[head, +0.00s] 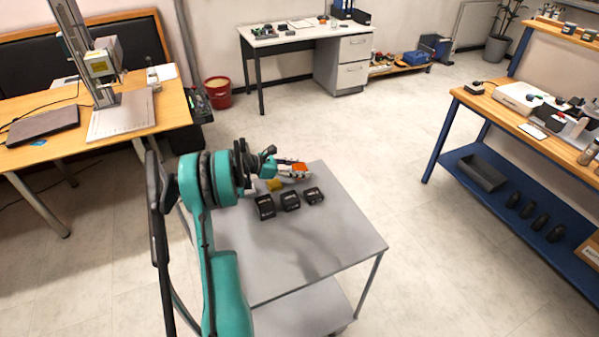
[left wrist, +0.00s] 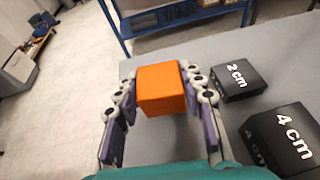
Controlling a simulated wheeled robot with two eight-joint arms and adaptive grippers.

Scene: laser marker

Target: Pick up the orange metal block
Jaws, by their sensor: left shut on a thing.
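The orange metal block (left wrist: 161,88) sits between the two fingers of my left gripper (left wrist: 160,98) in the left wrist view. The fingers are shut on its left and right sides. In the head view, the orange block (head: 300,167) shows at the tip of my left gripper (head: 290,168), over the far edge of the grey cart (head: 335,235). I cannot tell whether the block touches the cart top. My right gripper is in neither view.
Black blocks stand on the cart, one marked 2 cm (left wrist: 238,80) and one marked 4 cm (left wrist: 283,140). A yellow block (head: 275,185) lies near my gripper. The cart's front half is clear. A wooden desk (head: 170,108) stands left, a blue-framed workbench (head: 500,110) right.

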